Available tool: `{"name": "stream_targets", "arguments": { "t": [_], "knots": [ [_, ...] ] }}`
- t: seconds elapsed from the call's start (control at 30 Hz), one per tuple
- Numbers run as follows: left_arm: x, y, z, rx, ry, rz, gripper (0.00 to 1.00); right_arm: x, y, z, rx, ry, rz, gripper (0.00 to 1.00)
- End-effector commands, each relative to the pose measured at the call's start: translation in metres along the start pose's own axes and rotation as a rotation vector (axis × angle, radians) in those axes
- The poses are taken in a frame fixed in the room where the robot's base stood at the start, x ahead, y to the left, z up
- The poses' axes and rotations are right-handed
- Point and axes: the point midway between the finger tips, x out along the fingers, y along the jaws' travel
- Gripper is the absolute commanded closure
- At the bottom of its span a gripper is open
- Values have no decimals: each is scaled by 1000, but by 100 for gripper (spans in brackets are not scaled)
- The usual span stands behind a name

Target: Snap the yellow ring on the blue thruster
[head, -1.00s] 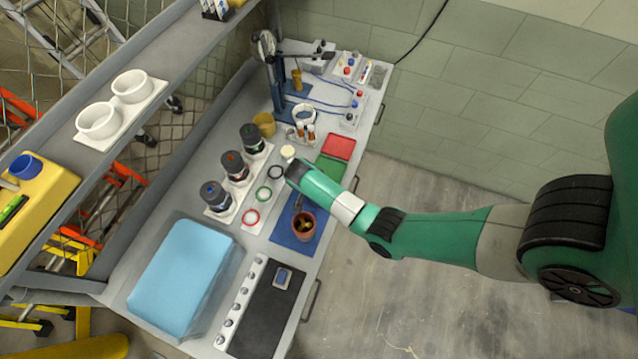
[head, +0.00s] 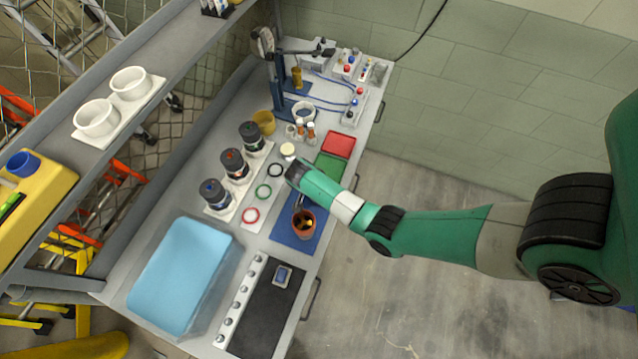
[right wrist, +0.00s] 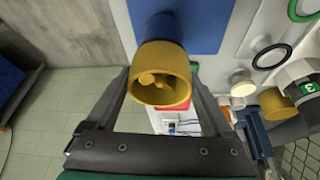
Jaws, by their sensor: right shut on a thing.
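My right gripper (right wrist: 159,75) is shut on the yellow ring (right wrist: 170,96), with one finger on either side. The ring is a short open cup with a hub inside. In the head view the ring (head: 303,235) looks orange-brown, over a blue mat, at the tips of my right gripper (head: 298,203). A dark canister with a blue mark (head: 212,192) stands on a white tray left of it. My left gripper is not in view.
Several coloured rings lie on a white strip (head: 250,227) left of the mat (head: 288,238). Two more dark canisters, an empty yellow cup (head: 263,122), a light-blue block (head: 180,275) and red (head: 339,145) and green trays share the bench. A shelf runs along the left.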

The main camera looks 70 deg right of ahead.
Motion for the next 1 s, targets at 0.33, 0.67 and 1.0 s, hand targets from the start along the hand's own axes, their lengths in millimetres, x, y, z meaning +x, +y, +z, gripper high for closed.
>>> {"name": "stream_targets", "arguments": {
  "t": [0.33, 0.67, 1.0],
  "knots": [
    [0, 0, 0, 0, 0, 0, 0, 1, 0, 0, 0, 0, -1, 67],
    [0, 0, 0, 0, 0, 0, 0, 1, 0, 0, 0, 0, -1, 0],
    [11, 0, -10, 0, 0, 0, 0, -32, -1, -1, -2, 0, -4, 0]
  ]
}}
